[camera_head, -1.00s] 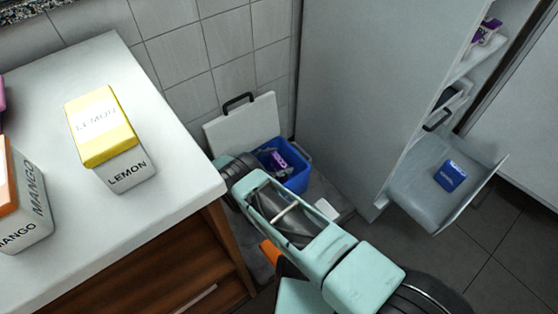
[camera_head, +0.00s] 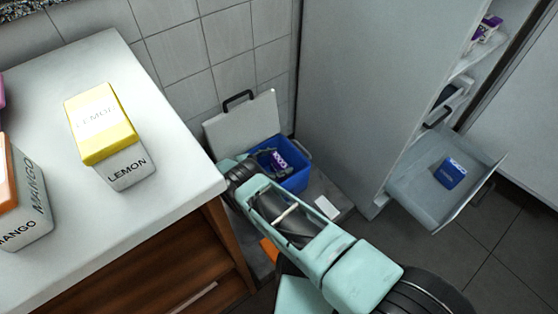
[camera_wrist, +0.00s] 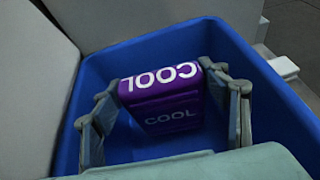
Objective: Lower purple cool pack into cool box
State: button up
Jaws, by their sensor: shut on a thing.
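The purple cool pack (camera_wrist: 165,98), with COOL lettering on it, is between the two fingers of my gripper (camera_wrist: 168,112) in the wrist view. My gripper is shut on it. Pack and fingertips are inside the opening of the blue cool box (camera_wrist: 232,45), with blue walls around them. I cannot tell whether the pack touches the box floor. In the head view the cool box (camera_head: 297,180) stands on the floor by the tiled wall, and the purple pack (camera_head: 279,160) shows in its opening. My arm hides part of the box's left side.
The box's white lid (camera_head: 243,126) stands open against the wall. A white counter (camera_head: 170,200) with a lemon carton (camera_head: 103,130) is at left. At right, an open cabinet drawer (camera_head: 420,192) holds a blue pack (camera_head: 450,173).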

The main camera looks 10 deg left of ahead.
jog(key=shift+f, duration=0.35)
dwell(0.3)
jog(key=o, duration=1.6)
